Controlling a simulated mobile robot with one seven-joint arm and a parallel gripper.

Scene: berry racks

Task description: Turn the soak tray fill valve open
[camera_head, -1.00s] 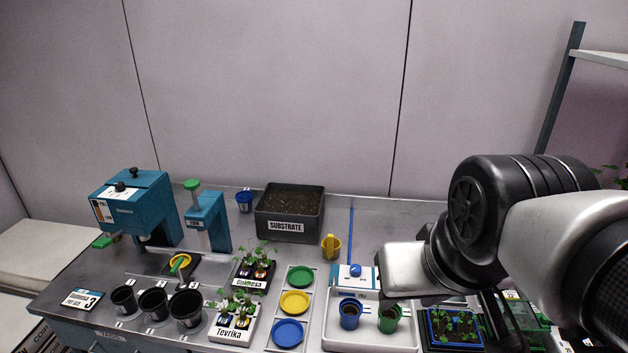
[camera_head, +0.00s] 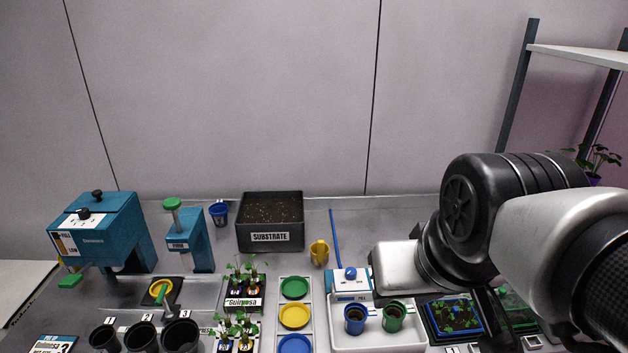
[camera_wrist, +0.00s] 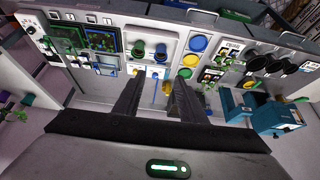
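The fill valve, a blue knob (camera_head: 350,272) on a white and blue block (camera_head: 349,284), stands at the back edge of the white soak tray (camera_head: 420,348). A blue tube (camera_head: 335,238) runs back from near the block. The tray holds a blue pot (camera_head: 355,318) and a green pot (camera_head: 394,315). In the wrist view, the tray (camera_wrist: 150,34) is beyond my gripper (camera_wrist: 156,84). Its two dark fingers are apart with nothing held between them, and they look clear of the bench. The head view does not show my fingertips.
A yellow scoop (camera_head: 320,253) and the substrate bin (camera_head: 270,222) stand left of the valve. Green, yellow and blue discs (camera_head: 294,315) lie left of the tray. Seedling trays (camera_head: 453,316) are on its right, partly behind my arm. A shelf rack (camera_head: 517,85) stands at right.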

